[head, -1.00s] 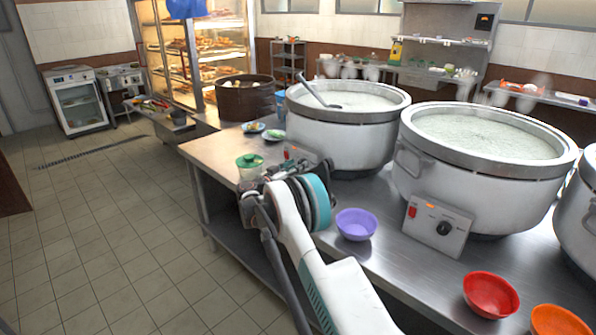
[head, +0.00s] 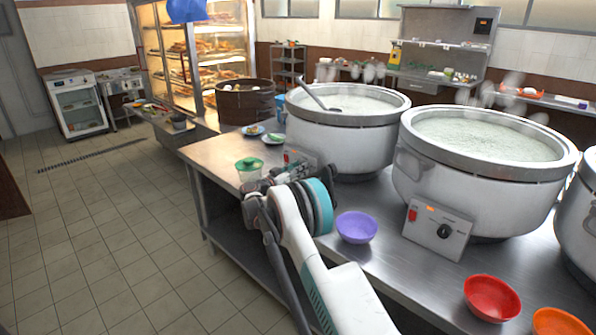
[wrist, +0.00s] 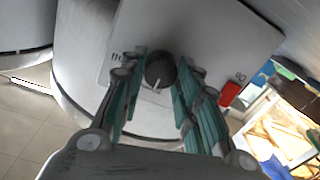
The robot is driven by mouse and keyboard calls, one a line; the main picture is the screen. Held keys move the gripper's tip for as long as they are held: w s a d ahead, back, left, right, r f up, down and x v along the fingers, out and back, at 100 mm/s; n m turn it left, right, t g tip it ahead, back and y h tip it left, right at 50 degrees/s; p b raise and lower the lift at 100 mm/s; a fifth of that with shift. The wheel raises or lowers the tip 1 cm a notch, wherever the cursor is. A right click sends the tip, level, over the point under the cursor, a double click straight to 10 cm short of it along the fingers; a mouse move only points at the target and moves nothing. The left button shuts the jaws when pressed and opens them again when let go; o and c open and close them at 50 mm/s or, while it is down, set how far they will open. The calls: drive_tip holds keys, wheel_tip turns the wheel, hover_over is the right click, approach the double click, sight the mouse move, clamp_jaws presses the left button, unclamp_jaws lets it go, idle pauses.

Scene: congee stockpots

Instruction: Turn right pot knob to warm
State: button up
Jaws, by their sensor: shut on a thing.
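The leftmost large white pot (head: 345,140) in the head view has a control panel (head: 300,157) on its front, partly covered by my gripper (head: 312,170). In the wrist view the panel (wrist: 215,45) carries a dark round knob (wrist: 160,68) with a white pointer mark pointing down in the picture, and a red switch (wrist: 230,94). My gripper's green-sided fingers (wrist: 158,92) are shut on the knob, one on each side. The knob is hidden in the head view. The panel's small print is too blurred to read.
A middle pot (head: 470,185) with its own knob panel (head: 437,228) and a third pot at the right edge stand on the steel counter (head: 395,215). A purple bowl (head: 356,227) sits close to my arm.

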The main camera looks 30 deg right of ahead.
drive_tip(key=shift+w+a+n+g+p, duration=0.1)
drive_tip(key=shift+n+g+p, duration=0.05)
drive_tip(key=shift+n, duration=3.2)
drive_tip(key=shift+w+n+g+p, duration=0.1)
drive_tip(key=shift+n+g+p, duration=0.05)
drive_tip(key=shift+n, duration=3.2)
drive_tip(key=o, duration=1.1)
drive_tip(key=shift+c, duration=0.2)
